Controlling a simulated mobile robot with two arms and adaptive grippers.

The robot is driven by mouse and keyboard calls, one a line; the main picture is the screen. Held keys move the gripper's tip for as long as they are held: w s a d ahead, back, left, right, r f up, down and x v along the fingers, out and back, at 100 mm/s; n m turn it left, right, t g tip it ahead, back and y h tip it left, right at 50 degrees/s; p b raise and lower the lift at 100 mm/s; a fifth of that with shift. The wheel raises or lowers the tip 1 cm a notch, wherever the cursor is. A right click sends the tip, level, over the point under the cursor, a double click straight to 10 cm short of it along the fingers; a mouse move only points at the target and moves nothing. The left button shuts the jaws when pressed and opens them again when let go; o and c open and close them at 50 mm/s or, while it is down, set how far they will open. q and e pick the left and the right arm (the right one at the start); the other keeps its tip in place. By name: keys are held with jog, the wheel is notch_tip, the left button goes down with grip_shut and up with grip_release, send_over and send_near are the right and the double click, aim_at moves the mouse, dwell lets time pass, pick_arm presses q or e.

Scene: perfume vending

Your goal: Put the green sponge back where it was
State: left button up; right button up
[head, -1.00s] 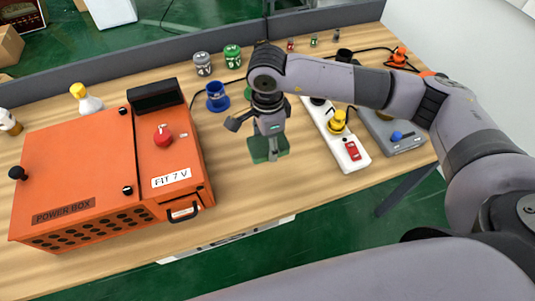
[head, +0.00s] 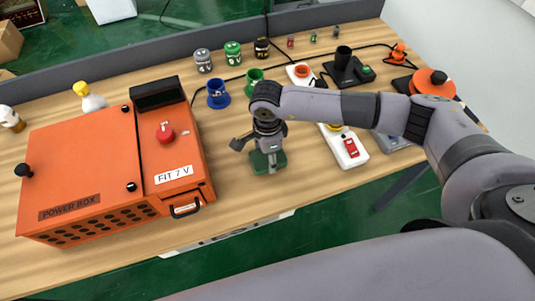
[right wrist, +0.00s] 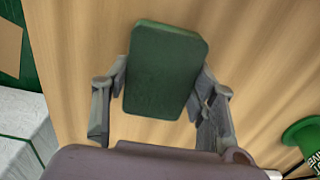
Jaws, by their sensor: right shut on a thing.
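The green sponge (head: 262,163) is a dark green block near the front middle of the table, right of the orange power box. My right gripper (head: 268,152) is over it, with its fingers pointing down. In the right wrist view the sponge (right wrist: 165,72) sits between the two fingers of my right gripper (right wrist: 162,95), which are shut on its sides. I cannot tell whether the sponge touches the table or hangs just above it. My left gripper is not in view.
The orange power box (head: 95,165) fills the table's left part. A blue cup (head: 217,95) and green cup (head: 254,78) stand behind my right gripper. A white power strip (head: 348,150) lies to its right. Bare wood (head: 228,190) surrounds the sponge.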

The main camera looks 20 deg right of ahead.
aim_at(267, 156)
jog(key=o, duration=1.1)
jog(key=shift+r, duration=0.1)
notch_tip(267, 156, up, 12)
jog(key=b, duration=0.3)
